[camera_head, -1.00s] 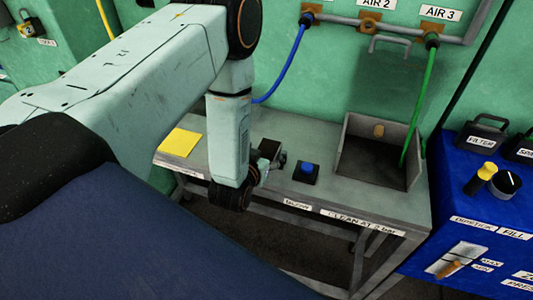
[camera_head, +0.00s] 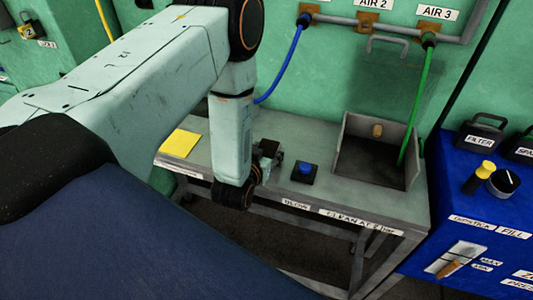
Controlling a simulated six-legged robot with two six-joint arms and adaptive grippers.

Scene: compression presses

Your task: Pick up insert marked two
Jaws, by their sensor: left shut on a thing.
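My left arm comes in from the left and reaches down over the grey bench (camera_head: 318,205). My left gripper (camera_head: 265,164) is at the bench's front part, largely hidden behind my own wrist. It is shut on a small dark block (camera_head: 269,147), of which only the top shows. No number can be read on this block, so I cannot tell whether it is the insert marked two. My right gripper is out of view.
A blue button on a black box (camera_head: 306,172) stands just right of the gripper. Farther right is an open grey bin (camera_head: 378,165) with a green hose. A yellow sheet (camera_head: 179,143) lies at left. A blue cabinet (camera_head: 440,225) stands at right.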

